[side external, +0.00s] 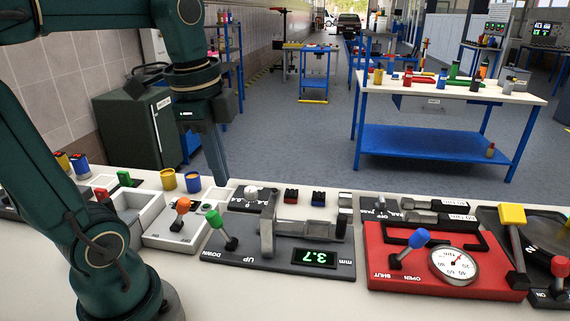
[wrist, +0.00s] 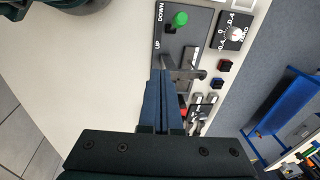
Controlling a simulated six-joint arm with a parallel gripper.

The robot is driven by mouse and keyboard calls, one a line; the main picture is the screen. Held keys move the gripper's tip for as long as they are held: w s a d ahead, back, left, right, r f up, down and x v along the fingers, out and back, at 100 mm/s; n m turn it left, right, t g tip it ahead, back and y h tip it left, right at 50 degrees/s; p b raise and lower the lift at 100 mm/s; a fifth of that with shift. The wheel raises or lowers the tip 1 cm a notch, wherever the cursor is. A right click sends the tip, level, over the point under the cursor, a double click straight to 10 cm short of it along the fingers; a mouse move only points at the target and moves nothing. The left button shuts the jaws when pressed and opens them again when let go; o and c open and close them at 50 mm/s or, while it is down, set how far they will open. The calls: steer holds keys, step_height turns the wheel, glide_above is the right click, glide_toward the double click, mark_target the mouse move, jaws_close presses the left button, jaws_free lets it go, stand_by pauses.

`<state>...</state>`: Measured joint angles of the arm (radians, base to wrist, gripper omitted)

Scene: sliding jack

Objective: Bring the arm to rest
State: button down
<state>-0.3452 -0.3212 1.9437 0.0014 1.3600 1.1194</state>
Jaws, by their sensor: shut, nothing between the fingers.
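My gripper (side external: 216,178) is shut and empty, pointing down above the back part of the bench, behind the green-knobbed lever (side external: 214,219). In the wrist view its closed blue-grey fingers (wrist: 162,75) reach toward the grey jack panel (wrist: 172,52). The same panel (side external: 343,268) in the side view carries UP and DOWN marks, a metal jack (side external: 267,232) and a display (side external: 314,257) reading 3.7 mm. The green knob (wrist: 180,18) also shows in the wrist view, clear of the fingers. The fingers partly cover the jack in the wrist view.
A red panel (side external: 385,277) with a blue-knobbed lever and round gauge stands to the right. An orange-knobbed lever (side external: 182,205) and white trays (side external: 140,208) lie left of the jack. Blue and yellow cups (side external: 193,182) stand near the gripper. Space above the bench looks free.

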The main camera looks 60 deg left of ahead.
steer(key=s+d+f+n+t, duration=0.2)
steer(key=d+f+n+t, duration=0.2)
steer(key=d+n, duration=0.2)
steer(key=n, duration=0.2)
steer(key=shift+s+d+f+n+h, duration=0.2)
steer(key=shift+n+h, duration=0.1)
steer(key=shift+n, duration=0.1)
